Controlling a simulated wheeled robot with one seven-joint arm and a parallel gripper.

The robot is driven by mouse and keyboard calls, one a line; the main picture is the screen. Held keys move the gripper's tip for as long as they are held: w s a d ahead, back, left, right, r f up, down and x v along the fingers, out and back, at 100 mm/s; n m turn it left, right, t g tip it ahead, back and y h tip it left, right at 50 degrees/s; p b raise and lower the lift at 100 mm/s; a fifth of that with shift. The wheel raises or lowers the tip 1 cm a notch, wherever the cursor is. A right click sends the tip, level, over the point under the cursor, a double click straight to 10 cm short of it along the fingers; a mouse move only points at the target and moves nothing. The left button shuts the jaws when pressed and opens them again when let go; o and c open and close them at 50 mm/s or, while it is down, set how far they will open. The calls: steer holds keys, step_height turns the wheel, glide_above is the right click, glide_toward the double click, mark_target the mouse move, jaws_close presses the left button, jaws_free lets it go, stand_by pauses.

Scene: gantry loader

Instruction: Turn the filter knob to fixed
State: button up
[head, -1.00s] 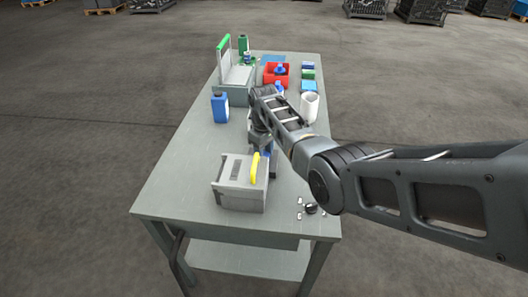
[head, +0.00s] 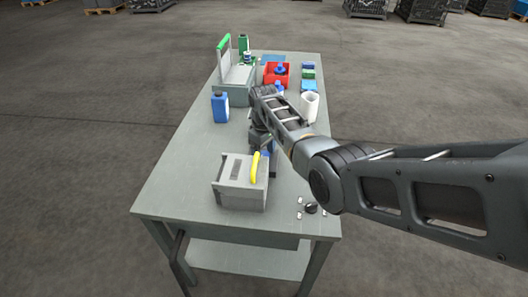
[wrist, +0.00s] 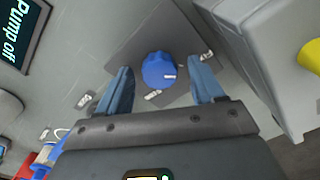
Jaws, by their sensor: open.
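A round blue knob (wrist: 157,73) with a white pointer mark sits on a dark grey plate (wrist: 125,57) in the wrist view. Its mark points right in that picture. Small white labels surround it, too small to read, so I cannot confirm it is the filter knob. My gripper (wrist: 161,75) is open, with one blue finger on each side of the knob and a visible gap to it. In the head view my wrist (head: 262,136) hangs over the bench behind the grey box, and the blue knob is hidden there.
A grey box (head: 232,196) with a yellow handle (head: 256,164) stands close beside my gripper. A black knob (head: 311,208) is at the bench's near right corner. A screen reading "Pump off" (wrist: 18,30) is at upper left. A blue bottle (head: 220,107) stands farther back.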

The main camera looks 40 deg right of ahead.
mark_target(264, 154)
steer(key=shift+r, duration=3.95)
